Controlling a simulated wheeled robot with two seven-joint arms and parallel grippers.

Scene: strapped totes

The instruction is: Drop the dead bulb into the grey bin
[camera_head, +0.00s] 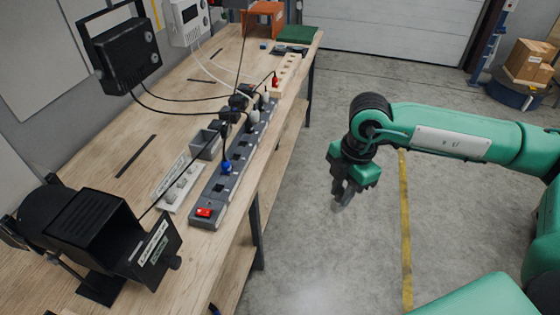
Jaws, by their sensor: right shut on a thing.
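My right gripper (345,188) hangs over the floor, to the right of the bench and apart from it. Its dark fingers point down and are shut on a small greyish thing, most likely the dead bulb; it is mostly hidden between the fingers and its shape is hard to make out. A small grey open-topped box, which looks like the grey bin (207,144), stands on the bench beside the long grey power strip, well to the left of the gripper. Its inside shows only in part. My left gripper is out of view.
The wooden bench (150,150) carries a grey power strip (205,190) with plugs and a red switch, a white strip (180,185), and black lamps (125,55) with cables. Another lamp (110,235) stands at the near left. Open floor lies right of the bench.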

